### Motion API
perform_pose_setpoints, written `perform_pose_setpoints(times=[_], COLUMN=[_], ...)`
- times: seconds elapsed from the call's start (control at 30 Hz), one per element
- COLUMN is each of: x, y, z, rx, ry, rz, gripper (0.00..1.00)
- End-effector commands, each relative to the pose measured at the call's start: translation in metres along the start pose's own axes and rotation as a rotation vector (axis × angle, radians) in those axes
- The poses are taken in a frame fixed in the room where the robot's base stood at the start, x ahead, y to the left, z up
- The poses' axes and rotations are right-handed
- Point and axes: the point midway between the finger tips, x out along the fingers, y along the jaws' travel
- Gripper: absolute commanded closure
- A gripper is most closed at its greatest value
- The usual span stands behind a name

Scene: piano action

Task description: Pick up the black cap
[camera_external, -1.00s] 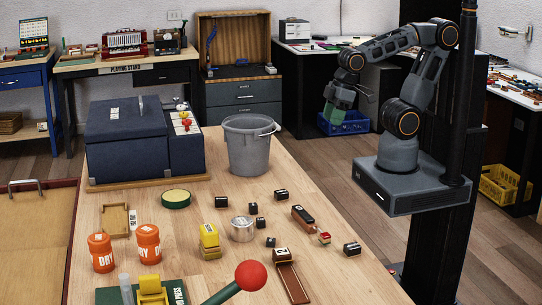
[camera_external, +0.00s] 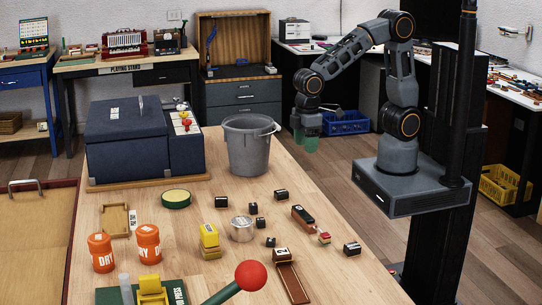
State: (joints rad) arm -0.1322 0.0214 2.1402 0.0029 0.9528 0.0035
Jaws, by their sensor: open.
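Several small black blocks lie on the wooden table, and I cannot tell which is the black cap. One black block (camera_external: 281,195) lies right of centre toward the far edge, another black block (camera_external: 222,202) lies to its left, and another black block (camera_external: 352,248) sits at the far right. Smaller black ones lie between them around a silver tin (camera_external: 242,229). My gripper (camera_external: 306,145) has greenish fingers pointing down. It is open and empty, high up beyond the table's right edge and right of the grey bucket, apart from all the blocks.
A grey bucket (camera_external: 248,148) and a dark blue case (camera_external: 127,138) stand at the table's far end. The table's right strip is mostly clear.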

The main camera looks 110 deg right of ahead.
Motion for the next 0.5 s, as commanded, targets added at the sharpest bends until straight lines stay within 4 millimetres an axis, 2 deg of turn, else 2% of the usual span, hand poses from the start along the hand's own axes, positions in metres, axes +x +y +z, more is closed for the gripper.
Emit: perform_pose_setpoints(times=[0.03, 0.1, 0.23, 0.4, 0.5], x=[0.008, 0.016, 0.021, 0.013, 0.026], y=[-0.004, -0.009, -0.015, -0.015, -0.015], z=[-0.015, -0.034, -0.063, -0.082, -0.081], rx=[-0.010, -0.019, -0.028, -0.024, -0.021], ry=[-0.022, -0.040, -0.050, -0.023, -0.030], rz=[0.000, 0.001, 0.002, 0.002, 0.002], gripper=[0.38, 0.38, 0.38, 0.38, 0.38])
